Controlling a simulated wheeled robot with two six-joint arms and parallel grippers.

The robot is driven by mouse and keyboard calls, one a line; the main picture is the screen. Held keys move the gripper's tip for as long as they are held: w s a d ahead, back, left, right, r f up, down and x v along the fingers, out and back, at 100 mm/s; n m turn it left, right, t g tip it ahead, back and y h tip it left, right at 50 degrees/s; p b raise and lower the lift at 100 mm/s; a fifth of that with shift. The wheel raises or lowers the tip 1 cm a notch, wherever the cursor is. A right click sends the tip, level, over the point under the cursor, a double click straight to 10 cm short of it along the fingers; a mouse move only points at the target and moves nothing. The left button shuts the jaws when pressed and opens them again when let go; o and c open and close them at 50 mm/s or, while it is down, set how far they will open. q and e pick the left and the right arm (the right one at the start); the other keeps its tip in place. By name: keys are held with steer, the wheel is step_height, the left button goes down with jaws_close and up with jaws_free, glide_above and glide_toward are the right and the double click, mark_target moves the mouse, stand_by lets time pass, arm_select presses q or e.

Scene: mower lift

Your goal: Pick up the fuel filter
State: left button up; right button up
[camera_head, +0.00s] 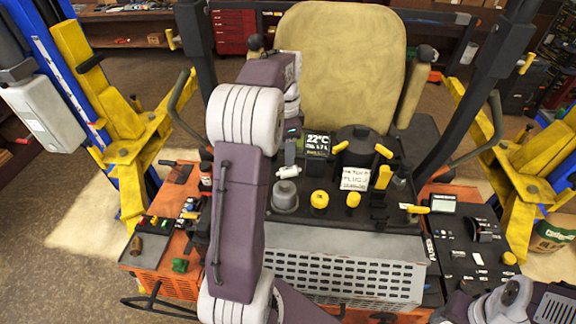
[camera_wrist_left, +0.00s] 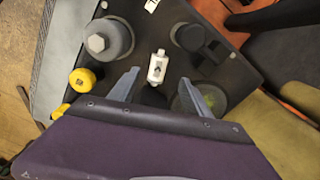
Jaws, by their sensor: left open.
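The fuel filter, a small white cylinder with narrow ends (camera_head: 288,172), lies on the black console of the mower. It also shows in the left wrist view (camera_wrist_left: 157,68). My left gripper (camera_head: 291,150) is just above and beyond it in the head view, partly hidden by my own arm. In the left wrist view my left gripper (camera_wrist_left: 165,82) has its two grey fingers apart, one to each side of the filter's near end, with nothing held. Whether the fingertips touch the console cannot be told. My right gripper is not seen.
A grey capped knob (camera_head: 285,196) stands close to the filter; it also shows in the left wrist view (camera_wrist_left: 108,40). A display (camera_head: 318,146), yellow knobs (camera_head: 319,199) and a black round part (camera_head: 356,140) crowd the console. The tan seat (camera_head: 345,60) rises behind.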

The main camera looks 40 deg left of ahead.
mark_target(285, 169)
arm_select(q)
steer(key=shift+s+d+f, duration=0.6)
steer(key=shift+s+f, duration=0.1)
steer(key=shift+f, duration=0.2)
steer(key=shift+w+a+f, duration=0.15)
steer(key=shift+w+f, duration=0.05)
steer(key=shift+f, duration=0.05)
steer(key=f+b, duration=0.2)
steer(key=f, duration=0.1)
steer(key=w+a+f+b, duration=0.1)
steer(key=f, duration=0.1)
steer(key=shift+a+f+b, duration=0.1)
steer(key=shift+b, duration=0.25)
steer(key=shift+s+f+b, duration=0.15)
steer(key=shift+f+b, duration=0.1)
steer(key=shift+b, duration=0.1)
steer(key=shift+s+d+r, duration=0.2)
steer(key=shift+d+r, duration=0.1)
steer(key=shift+r, duration=0.05)
steer(key=shift+c, duration=1.2)
jaws_close()
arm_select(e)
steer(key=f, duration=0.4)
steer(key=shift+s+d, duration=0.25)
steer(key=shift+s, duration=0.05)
